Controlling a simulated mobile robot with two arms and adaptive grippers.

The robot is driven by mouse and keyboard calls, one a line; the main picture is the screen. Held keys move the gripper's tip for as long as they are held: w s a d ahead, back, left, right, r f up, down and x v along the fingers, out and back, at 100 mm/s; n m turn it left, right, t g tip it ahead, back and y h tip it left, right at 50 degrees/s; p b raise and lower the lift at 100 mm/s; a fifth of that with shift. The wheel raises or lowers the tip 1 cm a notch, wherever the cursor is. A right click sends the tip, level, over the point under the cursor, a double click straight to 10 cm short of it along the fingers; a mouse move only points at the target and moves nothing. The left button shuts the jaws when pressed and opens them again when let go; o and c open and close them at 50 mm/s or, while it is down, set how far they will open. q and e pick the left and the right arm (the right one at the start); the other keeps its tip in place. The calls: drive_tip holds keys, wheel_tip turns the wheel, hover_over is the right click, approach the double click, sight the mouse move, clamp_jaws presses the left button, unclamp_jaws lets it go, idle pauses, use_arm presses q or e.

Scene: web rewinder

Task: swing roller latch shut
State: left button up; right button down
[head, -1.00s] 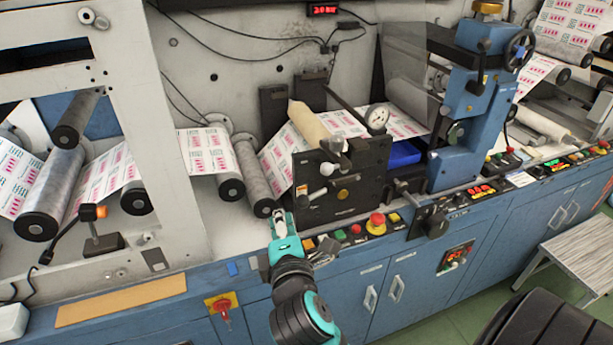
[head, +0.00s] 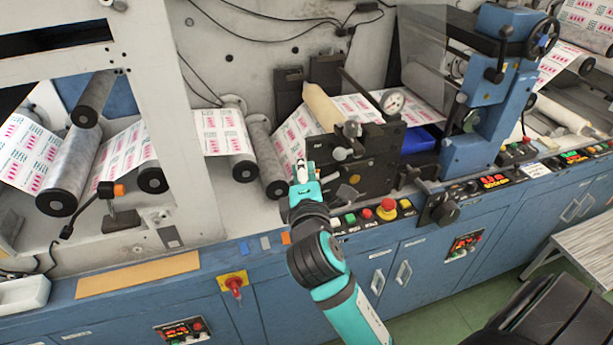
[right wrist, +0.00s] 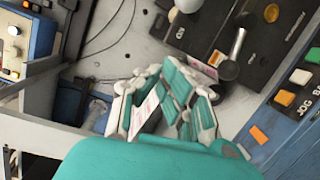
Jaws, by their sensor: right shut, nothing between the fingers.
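A dark roller-end block (head: 375,165) stands on the machine's bench, with a beige roller (head: 321,107) above it. A metal latch piece (head: 351,130) sits at the roller's near end, with a pale ball knob (head: 341,154) just below it. I cannot tell how far the latch is swung. My right gripper (head: 303,168) is at the block's left edge, left of and below the pale knob. It is shut and empty. In the right wrist view, its fingers (right wrist: 166,98) lie left of a metal lever (right wrist: 238,43) with a dark ball end (right wrist: 228,69), apparently apart from it.
A button row with a red emergency stop (head: 387,209) runs along the bench front below the block. Printed web (head: 221,131) runs over rollers to the left. A blue press column (head: 490,100) stands right.

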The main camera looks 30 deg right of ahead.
drive_tip(key=d, duration=0.1)
drive_tip(key=d+p, duration=0.1)
drive_tip(key=d, duration=0.1)
drive_tip(key=d+p, duration=0.1)
drive_tip(key=shift+d+r, duration=0.15)
drive_tip(key=shift+r, duration=0.1)
drive_tip(key=shift+w, duration=0.15)
